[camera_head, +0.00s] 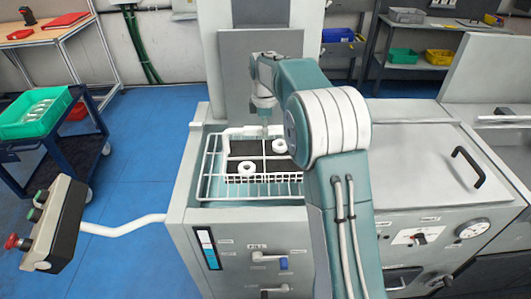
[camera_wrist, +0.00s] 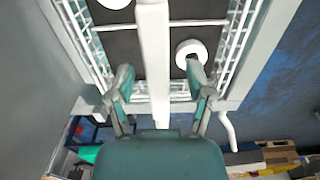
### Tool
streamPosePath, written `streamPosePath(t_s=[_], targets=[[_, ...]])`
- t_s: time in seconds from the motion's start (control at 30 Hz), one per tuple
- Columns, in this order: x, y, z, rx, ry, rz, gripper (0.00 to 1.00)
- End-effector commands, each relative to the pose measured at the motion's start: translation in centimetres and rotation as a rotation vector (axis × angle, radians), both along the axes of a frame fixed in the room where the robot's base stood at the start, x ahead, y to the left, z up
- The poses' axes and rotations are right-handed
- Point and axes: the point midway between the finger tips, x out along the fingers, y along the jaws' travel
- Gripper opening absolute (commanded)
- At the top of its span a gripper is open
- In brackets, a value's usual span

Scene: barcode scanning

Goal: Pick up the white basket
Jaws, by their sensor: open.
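The white wire basket (camera_head: 287,178) sits in a recess in the top of the grey machine. It holds dark panels and white ring-shaped parts (camera_head: 247,169). My gripper (camera_head: 265,128) is over the basket's back part. In the wrist view my gripper (camera_wrist: 160,80) is open, with one finger on each side of a thick white bar (camera_wrist: 153,45). The bar appears to be the basket's handle. I cannot tell whether the fingers touch it. The basket's wire side (camera_wrist: 238,38) and a white ring (camera_wrist: 190,52) also show there. My arm hides part of the basket's right side.
The machine's lid with a black handle (camera_head: 468,166) is to the right. A control box (camera_head: 55,222) on a white arm stands at the left. A cart with a green bin (camera_head: 36,112) is at the far left. Blue floor (camera_head: 140,150) lies open between them.

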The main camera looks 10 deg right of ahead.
Motion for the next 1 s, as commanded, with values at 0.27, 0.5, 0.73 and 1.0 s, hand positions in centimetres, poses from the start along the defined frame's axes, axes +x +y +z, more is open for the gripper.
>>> streamPosePath(t_s=[0.27,0.5,0.73,1.0], targets=[[0.01,0.09,-0.01,0.0,-0.001,0.001,0.67],[0.02,0.08,-0.26,0.0,-0.001,0.001,0.67],[0.01,0.07,-0.5,0.0,0.0,0.001,0.67],[0.01,0.07,-0.49,0.0,-0.001,0.001,0.4]])
